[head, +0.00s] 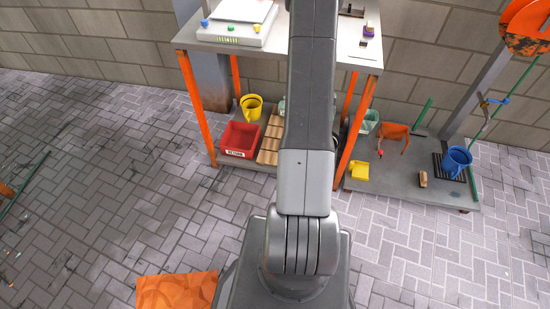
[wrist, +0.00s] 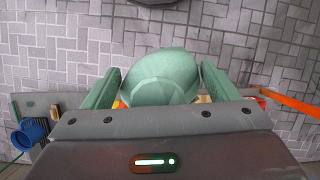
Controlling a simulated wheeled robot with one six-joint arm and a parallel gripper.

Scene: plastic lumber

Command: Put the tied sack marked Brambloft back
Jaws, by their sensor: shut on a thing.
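My gripper (wrist: 160,86) shows in the wrist view, its two green fingers shut on a pale green, rounded bundle (wrist: 162,75) that looks like the sack. No Brambloft mark shows on the side facing me, and its tie is not visible. The bundle is held above the floor. In the head view my arm runs up the middle and out at the top, so neither gripper nor bundle shows there. A red bin (head: 239,140) with a white label, perhaps reading RETURN, stands on the lower shelf of the orange-legged table (head: 203,108).
A wooden slatted piece (head: 270,138) and a yellow jug (head: 251,107) are beside the red bin. A low grey platform (head: 404,188) at right holds a blue bucket (head: 456,161) and a yellow container (head: 359,171). An orange mat (head: 177,290) lies front left. Left floor is mostly clear.

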